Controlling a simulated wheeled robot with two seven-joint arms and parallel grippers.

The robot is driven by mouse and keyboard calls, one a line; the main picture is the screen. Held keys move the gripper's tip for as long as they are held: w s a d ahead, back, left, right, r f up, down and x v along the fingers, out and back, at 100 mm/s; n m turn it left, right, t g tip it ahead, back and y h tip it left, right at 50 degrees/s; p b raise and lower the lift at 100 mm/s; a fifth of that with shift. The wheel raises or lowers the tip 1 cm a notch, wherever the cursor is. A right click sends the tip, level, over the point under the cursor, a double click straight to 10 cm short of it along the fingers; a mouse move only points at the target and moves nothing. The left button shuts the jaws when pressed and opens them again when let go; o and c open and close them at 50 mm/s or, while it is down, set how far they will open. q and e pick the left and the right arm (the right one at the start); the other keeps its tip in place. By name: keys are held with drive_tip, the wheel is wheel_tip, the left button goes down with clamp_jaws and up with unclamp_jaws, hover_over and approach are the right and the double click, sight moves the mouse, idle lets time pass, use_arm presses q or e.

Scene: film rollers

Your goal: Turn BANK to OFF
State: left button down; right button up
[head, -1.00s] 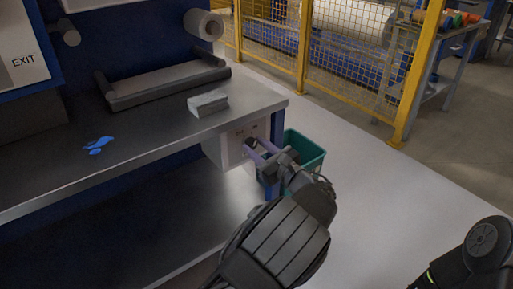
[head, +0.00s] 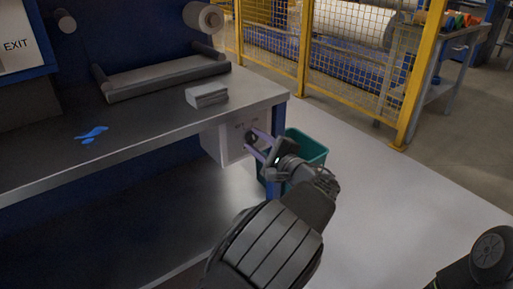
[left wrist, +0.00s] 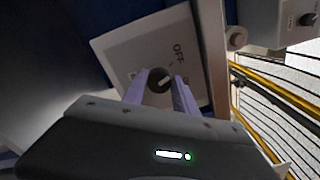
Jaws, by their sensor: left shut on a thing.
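A pale control box (head: 229,148) hangs under the right end of the steel bench. In the left wrist view its tilted front panel (left wrist: 118,50) carries the word OFF and a round dark knob (left wrist: 159,80) with a light pointer mark. A second label beside the knob is partly hidden by a finger. My left gripper (head: 256,143) reaches the panel from the front. Its two purple fingers (left wrist: 160,88) are on either side of the knob, shut on it. The name BANK is not readable. My right gripper is out of view; only part of that arm shows.
A teal bin (head: 306,158) stands on the floor right behind my left gripper. The bench top (head: 150,135) holds a grey block (head: 206,95) and a roller cradle (head: 165,78). A yellow mesh fence (head: 350,50) runs behind. The floor at right is clear.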

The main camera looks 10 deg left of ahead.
use_arm(q)
drive_tip(key=shift+f+n+b, duration=0.15)
drive_tip(key=shift+n+b, duration=0.6)
drive_tip(key=shift+n, duration=0.35)
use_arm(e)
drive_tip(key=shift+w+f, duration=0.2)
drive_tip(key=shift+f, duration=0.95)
use_arm(q)
drive_tip(key=c, duration=1)
unclamp_jaws()
drive_tip(key=shift+s+d, duration=0.1)
drive_tip(key=p+v, duration=0.2)
drive_tip(key=v, duration=0.5)
drive_tip(key=shift+s+d, duration=0.2)
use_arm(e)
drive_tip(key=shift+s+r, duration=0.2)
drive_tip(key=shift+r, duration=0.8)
